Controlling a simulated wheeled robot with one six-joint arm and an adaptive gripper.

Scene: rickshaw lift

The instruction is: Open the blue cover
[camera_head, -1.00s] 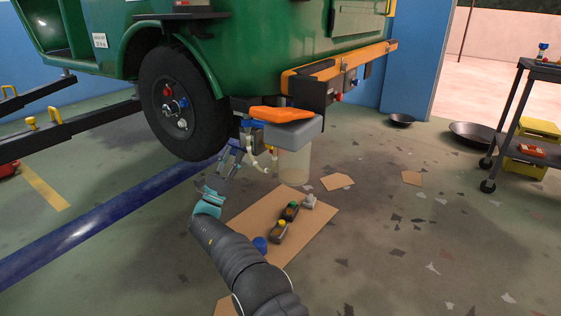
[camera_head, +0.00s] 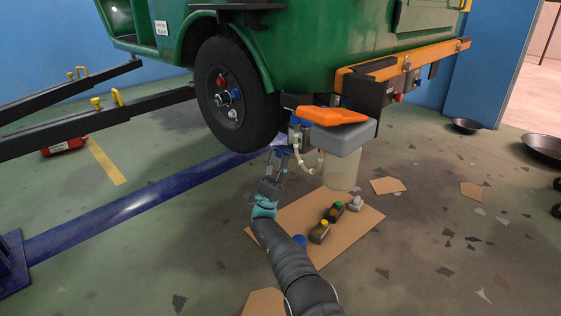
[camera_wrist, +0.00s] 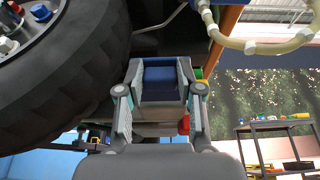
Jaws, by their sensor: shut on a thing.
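A blue block-like part, seemingly the blue cover (camera_wrist: 160,80), sits between the fingers of my gripper (camera_wrist: 161,72) in the wrist view. The fingers press on its left and right sides. In the head view my gripper (camera_head: 283,158) points up under the vehicle, just right of the black tyre (camera_head: 236,95). There the held part is small and mostly hidden by the fingers. Whether it is tilted open cannot be told.
A pale hose (camera_head: 311,165) hangs close right of my gripper, beside a grey box with an orange top (camera_head: 331,115) and a clear container (camera_head: 341,174). Bottles (camera_head: 320,231) lie on a cardboard sheet (camera_head: 345,232).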

